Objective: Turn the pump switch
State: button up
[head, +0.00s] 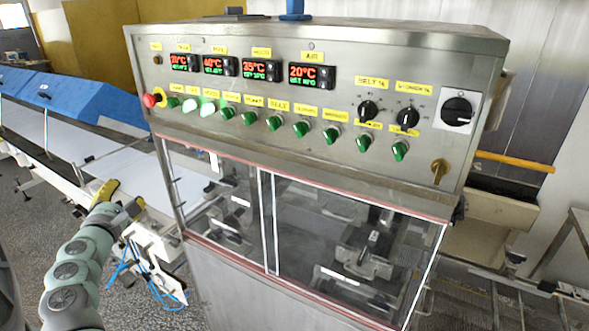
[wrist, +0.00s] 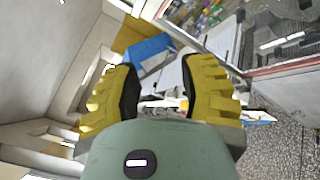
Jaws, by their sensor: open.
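The control panel (head: 330,85) of a steel cabinet carries a row of several green switches (head: 274,123) under small yellow labels. Two knobs near the left of this row glow bright (head: 208,109). The labels are too small to tell surely which one is the pump switch. My gripper (head: 112,192) is low at the left in the head view, in front of and below the panel, apart from every switch. In the wrist view its yellow fingers (wrist: 165,75) are spread with nothing between them. The switches cannot be made out there.
A red button (head: 152,100) sits at the panel's left end. Black dials (head: 408,118) and a large black rotary switch (head: 457,111) are on the right. Clear doors (head: 340,240) lie below the panel. A white conveyor (head: 90,135) with blue covers (head: 70,97) runs behind my arm.

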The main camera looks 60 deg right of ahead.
jog(key=shift+w+a+f+t+y, duration=0.15)
jog(key=shift+w+a+t+y, duration=0.15)
jog(key=shift+a+y, duration=0.15)
jog(key=shift+w+a+f+t+y, duration=0.1)
jog(key=shift+w+a+t+y, duration=0.25)
jog(key=shift+a, duration=0.2)
